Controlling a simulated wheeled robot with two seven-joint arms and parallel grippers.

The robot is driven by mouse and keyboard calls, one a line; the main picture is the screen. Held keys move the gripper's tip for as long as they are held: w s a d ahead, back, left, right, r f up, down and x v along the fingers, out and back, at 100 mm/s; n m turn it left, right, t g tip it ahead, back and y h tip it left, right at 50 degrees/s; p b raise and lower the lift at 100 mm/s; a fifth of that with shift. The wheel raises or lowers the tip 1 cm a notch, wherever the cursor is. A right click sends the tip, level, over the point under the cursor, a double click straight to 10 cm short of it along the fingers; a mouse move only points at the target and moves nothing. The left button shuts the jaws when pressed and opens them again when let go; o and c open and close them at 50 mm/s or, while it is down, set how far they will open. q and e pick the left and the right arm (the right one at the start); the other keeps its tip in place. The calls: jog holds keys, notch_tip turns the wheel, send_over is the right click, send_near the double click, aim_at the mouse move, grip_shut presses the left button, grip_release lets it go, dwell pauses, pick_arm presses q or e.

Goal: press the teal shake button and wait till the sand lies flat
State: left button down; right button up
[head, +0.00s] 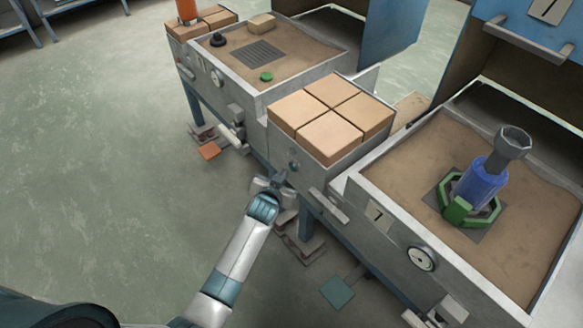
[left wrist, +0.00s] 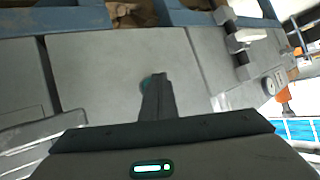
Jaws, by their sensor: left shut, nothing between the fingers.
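The teal button (head: 294,166) is a small round disc on the grey front panel below the stacked tan blocks. It also shows in the left wrist view (left wrist: 146,83), partly hidden behind my fingers. My left gripper (head: 281,177) is shut and empty, with its fingertips at the panel close to the button; I cannot tell whether they touch it. Brown sand (head: 420,152) fills the right box, its surface slightly uneven near the edges. Sand (head: 300,48) also fills the left box and looks mostly level. My right gripper is not in view.
A blue cylinder (head: 478,186) with a grey top stands tilted in a green ring (head: 458,210) on the right sand. Tan blocks (head: 331,112) stand between the boxes. Pedals, including an orange one (head: 209,151) and a teal one (head: 338,292), lie low in front. The left floor is clear.

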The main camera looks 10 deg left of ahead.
pick_arm(q)
jog(key=shift+w, duration=0.15)
dwell(0.6)
jog(key=shift+w+d, duration=0.2)
jog(key=shift+d, duration=0.05)
jog(key=shift+w+d, duration=0.25)
jog(key=shift+w, duration=0.1)
dwell(1.1)
jog(key=shift+s+a+p, duration=0.5)
jog(key=shift+s+p, duration=0.2)
jog(key=s+a+p, duration=0.1)
jog(key=s, duration=0.1)
jog(key=s+a+p, duration=0.2)
dwell(0.7)
